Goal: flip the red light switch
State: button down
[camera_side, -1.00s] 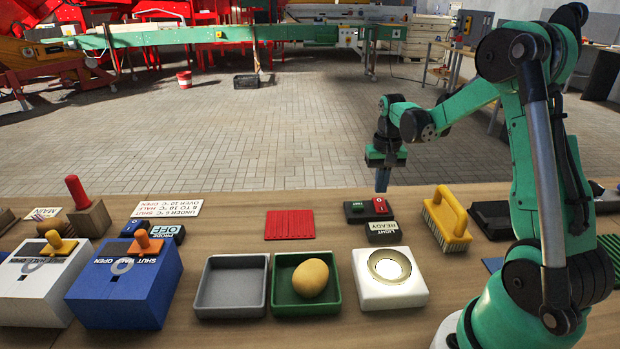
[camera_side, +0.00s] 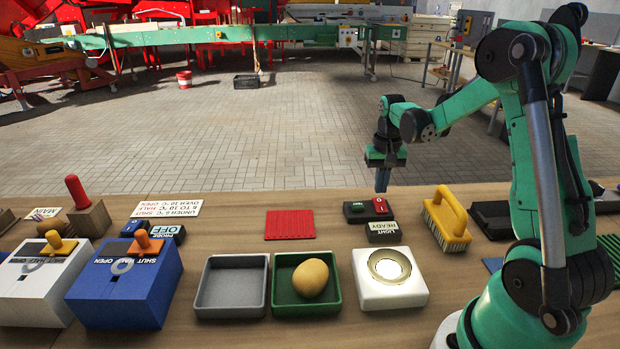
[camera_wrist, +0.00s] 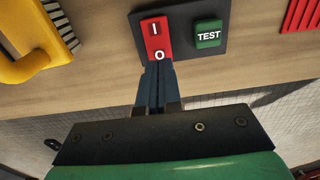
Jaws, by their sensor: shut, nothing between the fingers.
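The red light switch (camera_wrist: 154,35), a rocker marked I and O, sits on a dark plate beside a green TEST button (camera_wrist: 208,36) in the wrist view. In the side view the red switch (camera_side: 380,206) is on a small black box at the back of the table. My gripper (camera_wrist: 156,66) is shut and empty. Its fingertips are at the O end of the switch in the wrist view and look very close to it; I cannot tell whether they touch. In the side view my gripper (camera_side: 382,186) points down just above and behind the switch.
A yellow brush (camera_side: 447,218) lies right of the switch. A READY LIGHT label block (camera_side: 384,232) and a white lamp box (camera_side: 370,295) stand in front. A red mat (camera_side: 289,224) lies left. A green tray (camera_side: 283,305) holds a potato (camera_side: 310,278); a grey tray (camera_side: 205,300) is empty.

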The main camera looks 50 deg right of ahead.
aim_at(379, 200)
jog(key=shift+f, duration=1.15)
dwell(0.4)
jog(key=shift+r, duration=3.55)
jog(key=s+a+r+n+t, duration=0.1)
jog(key=a+r+n+t, duration=0.1)
jog(key=a, duration=0.8)
jog(key=s+a+r+n+t, duration=0.2)
jog(key=a+n+t, duration=0.3)
jog(key=a, duration=0.6)
jog(key=shift+s+a+r+n, duration=0.15)
jog(key=shift+s+a+n, duration=0.1)
jog(key=shift+n, duration=0.75)
